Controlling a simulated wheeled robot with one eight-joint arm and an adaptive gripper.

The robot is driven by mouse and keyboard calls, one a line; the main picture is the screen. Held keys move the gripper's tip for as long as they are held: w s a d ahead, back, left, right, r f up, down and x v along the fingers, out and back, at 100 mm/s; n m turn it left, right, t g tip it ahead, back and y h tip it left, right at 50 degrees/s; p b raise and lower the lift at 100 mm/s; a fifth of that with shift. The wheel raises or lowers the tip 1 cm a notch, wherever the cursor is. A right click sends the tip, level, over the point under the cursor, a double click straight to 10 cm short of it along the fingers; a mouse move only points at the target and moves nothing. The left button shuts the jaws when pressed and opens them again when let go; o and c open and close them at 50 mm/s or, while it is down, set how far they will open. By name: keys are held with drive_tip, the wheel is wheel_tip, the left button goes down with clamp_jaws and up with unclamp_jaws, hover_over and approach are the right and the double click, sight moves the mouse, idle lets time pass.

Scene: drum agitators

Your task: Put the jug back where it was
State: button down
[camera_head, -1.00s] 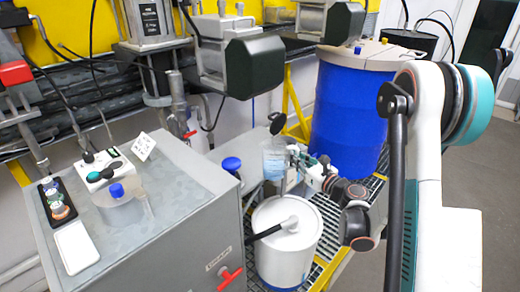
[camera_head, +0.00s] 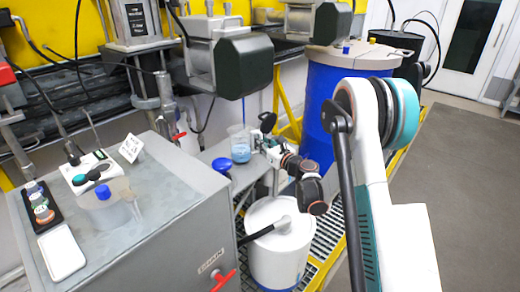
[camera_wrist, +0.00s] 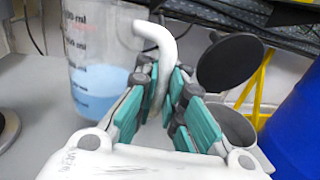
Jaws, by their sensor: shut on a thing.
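The jug (camera_head: 240,150) is a clear measuring vessel with printed volume marks and blue liquid in its lower part. It is upright at a grey ledge (camera_head: 215,150) behind the steel bench. My gripper (camera_head: 265,144) is at its right side. In the wrist view, the jug (camera_wrist: 95,75) is at the left and its pale curved handle (camera_wrist: 158,65) runs between my teal finger pads (camera_wrist: 160,92), which are shut on it. The jug's base is partly hidden by my gripper, so I cannot tell whether it touches the ledge.
A black disc (camera_wrist: 230,62) and a grey cup-like part (camera_wrist: 238,125) are close to my gripper's right. A blue drum (camera_head: 325,100) stands to the right, a white drum (camera_head: 280,250) below my arm. The steel bench (camera_head: 150,215) holds small items. A blue knob (camera_head: 221,166) is near the jug.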

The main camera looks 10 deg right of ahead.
drive_tip(key=shift+f+b, duration=0.3)
drive_tip(key=shift+f, duration=0.75)
drive_tip(key=shift+f, duration=0.1)
drive_tip(key=c, duration=1.7)
unclamp_jaws()
drive_tip(key=shift+s+d, duration=0.15)
drive_tip(key=shift+s, duration=0.1)
drive_tip(key=shift+p+v, duration=0.7)
drive_tip(key=shift+v, duration=5.05)
